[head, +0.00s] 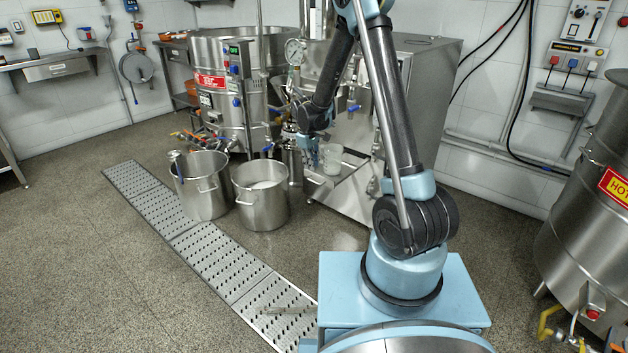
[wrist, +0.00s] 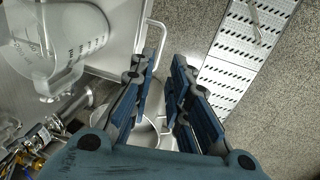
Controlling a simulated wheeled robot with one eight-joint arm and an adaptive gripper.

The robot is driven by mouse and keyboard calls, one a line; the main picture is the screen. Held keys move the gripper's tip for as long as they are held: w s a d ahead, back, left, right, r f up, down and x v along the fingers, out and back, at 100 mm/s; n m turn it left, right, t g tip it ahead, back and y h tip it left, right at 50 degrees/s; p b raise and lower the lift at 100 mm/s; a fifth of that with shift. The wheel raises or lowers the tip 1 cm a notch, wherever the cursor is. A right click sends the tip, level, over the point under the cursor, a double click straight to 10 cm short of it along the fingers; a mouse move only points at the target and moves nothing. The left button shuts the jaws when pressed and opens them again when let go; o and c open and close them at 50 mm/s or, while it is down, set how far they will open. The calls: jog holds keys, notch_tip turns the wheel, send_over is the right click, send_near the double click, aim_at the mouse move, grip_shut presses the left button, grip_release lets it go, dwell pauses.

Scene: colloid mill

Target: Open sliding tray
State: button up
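The sliding tray (head: 335,194) is a steel drawer low on the front of the mill cabinet, and a clear jug (head: 331,158) stands on it. In the wrist view the tray's bare steel surface (wrist: 122,22) is at upper left, with the jug (wrist: 62,45) on it. A thin bar handle (wrist: 163,34) sticks out from the tray's edge. My gripper (wrist: 164,62) is open, its blue-padded fingers apart. The handle lies by the left fingertip, its lower end close to that finger; I cannot tell if they touch. In the head view my gripper (head: 309,156) is small and partly hard to make out.
Two steel pots (head: 202,186) and (head: 262,195) stand on the floor left of the tray. A floor drain grate (head: 200,250) runs past them. A large steel vat (head: 225,95) stands behind. A hot vessel (head: 598,215) is at the right. The floor at left is clear.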

aim_at(314, 182)
jog(key=shift+w+d+f, duration=0.15)
jog(key=shift+w+f, duration=0.05)
jog(key=shift+f, duration=1.25)
jog(key=shift+w+d+f, duration=0.2)
jog(key=shift+f, duration=1.2)
jog(key=shift+w+d+f, duration=0.15)
jog(key=shift+w+f, duration=0.05)
jog(key=shift+f, duration=1.25)
grip_shut()
